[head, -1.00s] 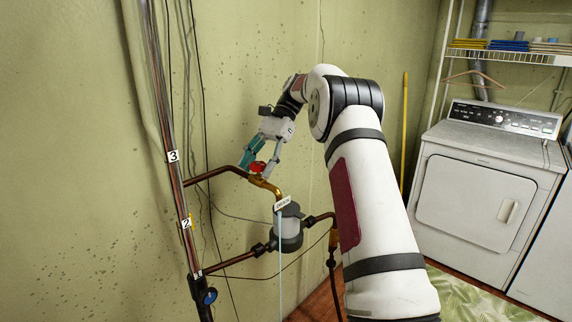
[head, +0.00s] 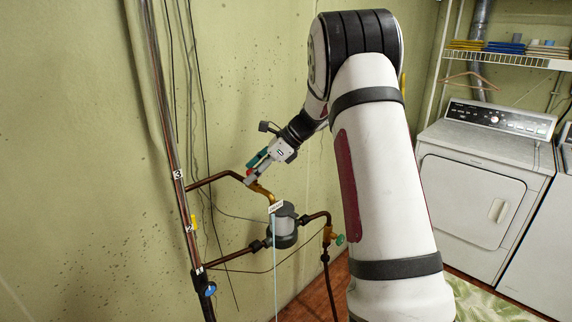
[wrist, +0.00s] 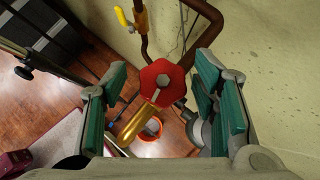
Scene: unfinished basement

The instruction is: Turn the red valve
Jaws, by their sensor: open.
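My gripper (wrist: 160,76) is open, with one teal-padded finger on each side of the knob and visible gaps to both. I cannot tell how deep the knob sits between the fingertips. In the head view my gripper (head: 254,171) is at the upper bend of the brass pipe (head: 262,192) and hides most or all of the knob.
A grey cylindrical housing (head: 283,228) hangs on the pipes below. Vertical pipes (head: 165,125) run along the wall to the left. A small green handle (head: 340,239) is at lower right. A white dryer (head: 474,190) stands farther right.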

